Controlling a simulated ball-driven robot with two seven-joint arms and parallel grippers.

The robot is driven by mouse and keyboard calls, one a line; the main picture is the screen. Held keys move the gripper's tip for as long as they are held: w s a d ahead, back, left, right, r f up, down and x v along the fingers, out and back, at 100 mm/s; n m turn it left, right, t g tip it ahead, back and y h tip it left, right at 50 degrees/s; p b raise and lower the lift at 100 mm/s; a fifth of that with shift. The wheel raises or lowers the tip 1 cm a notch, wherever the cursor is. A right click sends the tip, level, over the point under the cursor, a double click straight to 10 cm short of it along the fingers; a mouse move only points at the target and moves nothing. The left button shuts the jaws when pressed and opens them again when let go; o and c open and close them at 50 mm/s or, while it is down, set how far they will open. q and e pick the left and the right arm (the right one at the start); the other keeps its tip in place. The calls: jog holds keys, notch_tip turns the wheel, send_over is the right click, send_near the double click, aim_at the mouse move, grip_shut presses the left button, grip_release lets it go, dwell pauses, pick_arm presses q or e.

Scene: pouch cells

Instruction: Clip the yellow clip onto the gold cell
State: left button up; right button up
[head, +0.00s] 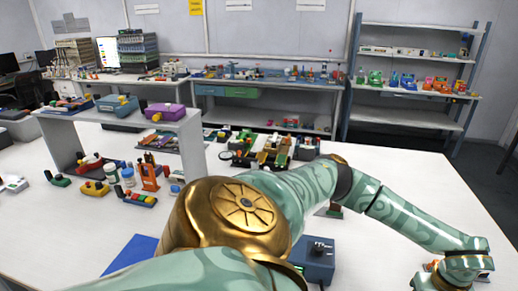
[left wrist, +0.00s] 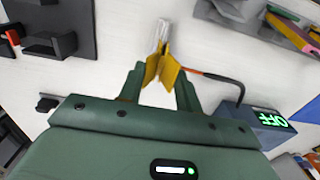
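In the left wrist view the yellow clip (left wrist: 160,68) sits between the fingertips of my left gripper (left wrist: 161,78), which is shut on its two yellow flaps. A pale silvery part (left wrist: 160,36) sticks out beyond the flaps, away from the gripper. An orange and black lead runs from beside the clip to a blue box (left wrist: 258,124) with a green OFF display. The blue box also shows in the head view (head: 316,257). I cannot pick out the gold cell for certain in either view. The left fingers are not visible in the head view. My right gripper is not in view.

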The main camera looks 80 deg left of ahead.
pick_arm(q)
grip_shut()
jog(key=c, duration=0.5)
grip_release()
jog(key=shift+c, duration=0.2)
jog(key=shift+o, duration=0.2)
jog(key=shift+r+p, duration=0.65)
jog(key=shift+r, duration=0.1)
jog(key=shift+r+p, duration=1.4)
jog(key=shift+r, duration=0.15)
